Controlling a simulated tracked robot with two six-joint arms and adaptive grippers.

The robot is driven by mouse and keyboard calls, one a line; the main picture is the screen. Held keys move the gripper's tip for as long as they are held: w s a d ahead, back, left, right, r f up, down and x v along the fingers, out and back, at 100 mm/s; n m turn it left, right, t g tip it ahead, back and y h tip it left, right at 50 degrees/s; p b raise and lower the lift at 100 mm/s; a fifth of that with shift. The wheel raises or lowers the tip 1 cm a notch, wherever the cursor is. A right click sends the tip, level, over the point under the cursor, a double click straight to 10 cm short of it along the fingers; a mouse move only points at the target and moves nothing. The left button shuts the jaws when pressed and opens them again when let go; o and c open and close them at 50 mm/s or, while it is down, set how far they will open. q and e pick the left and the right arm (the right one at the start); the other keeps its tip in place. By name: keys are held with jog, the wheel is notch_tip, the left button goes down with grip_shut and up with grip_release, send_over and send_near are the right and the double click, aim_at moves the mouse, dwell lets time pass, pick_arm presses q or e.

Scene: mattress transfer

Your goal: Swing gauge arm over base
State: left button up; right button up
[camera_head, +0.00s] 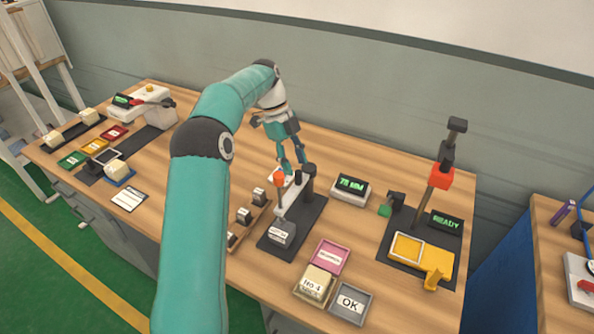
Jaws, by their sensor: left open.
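The gauge stands near the middle of the table on a black base (300,228). A dark post rises at its back. The pale gauge arm (290,194) reaches from the post toward the front left and carries an orange-red knob (280,177). Its front end appears near a light labelled block (281,234) on the base; I cannot tell whether they touch. My left gripper (292,169) is open, fingers pointing down, just behind and above the knob and post. Any contact with them is unclear. My right gripper is out of view.
A display box (351,189) with green digits sits right of the gauge. A pink tray (330,257), a "No. 4" stack (315,285) and a grey OK tray (350,303) lie in front. A tall press-like stand (440,178) is at right. Small blocks (244,215) stand left of the base.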

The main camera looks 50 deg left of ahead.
pick_arm(q)
jog(key=shift+v, duration=1.75)
